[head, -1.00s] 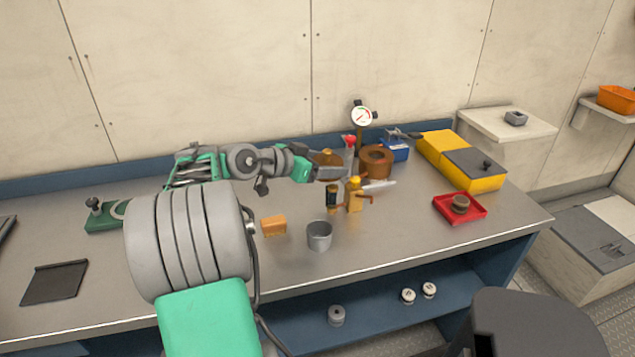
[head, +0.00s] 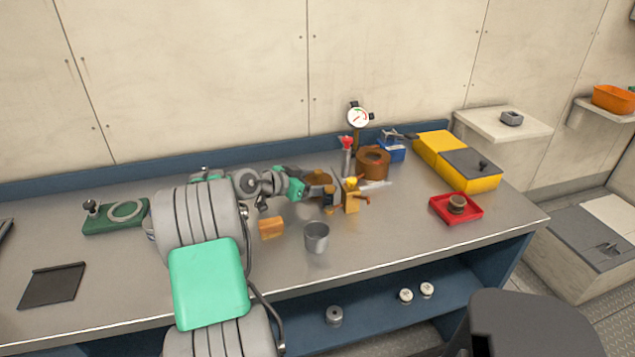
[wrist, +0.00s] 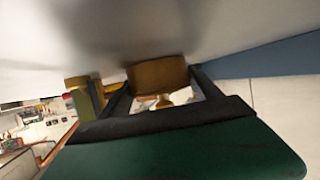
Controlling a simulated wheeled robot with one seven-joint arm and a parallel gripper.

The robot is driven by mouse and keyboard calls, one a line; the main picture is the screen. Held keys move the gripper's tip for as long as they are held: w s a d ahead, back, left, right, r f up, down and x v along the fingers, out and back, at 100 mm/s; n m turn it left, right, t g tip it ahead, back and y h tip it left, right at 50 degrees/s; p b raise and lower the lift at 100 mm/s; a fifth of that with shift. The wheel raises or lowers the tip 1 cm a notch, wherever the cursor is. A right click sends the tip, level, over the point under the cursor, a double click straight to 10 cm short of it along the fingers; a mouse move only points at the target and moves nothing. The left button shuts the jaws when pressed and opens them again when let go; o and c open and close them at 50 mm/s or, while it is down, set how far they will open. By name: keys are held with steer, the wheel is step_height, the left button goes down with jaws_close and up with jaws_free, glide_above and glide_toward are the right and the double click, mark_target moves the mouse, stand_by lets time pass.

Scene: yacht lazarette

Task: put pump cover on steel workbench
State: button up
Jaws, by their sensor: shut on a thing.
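My gripper (head: 318,191) is low over the middle of the steel workbench (head: 380,245). It is shut on a brown, bronze-looking piece, which I take to be the pump cover (head: 319,178). In the wrist view the pump cover (wrist: 158,75) sits between the two dark fingers, with the grey bench surface close against it. I cannot tell whether it touches the bench. My fingers and wrist hide part of it in the head view.
A yellow fitting with orange handle (head: 352,196) stands just right of my gripper. An amber block (head: 271,227) and a grey cup (head: 316,238) are in front. A brown ring (head: 373,163) and gauge (head: 358,118) are behind right.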

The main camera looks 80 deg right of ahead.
steer(key=o, duration=1.6)
steer(key=shift+r+p, duration=0.15)
steer(key=shift+p, duration=0.15)
steer(key=v, duration=1.2)
steer(key=shift+b, duration=0.3)
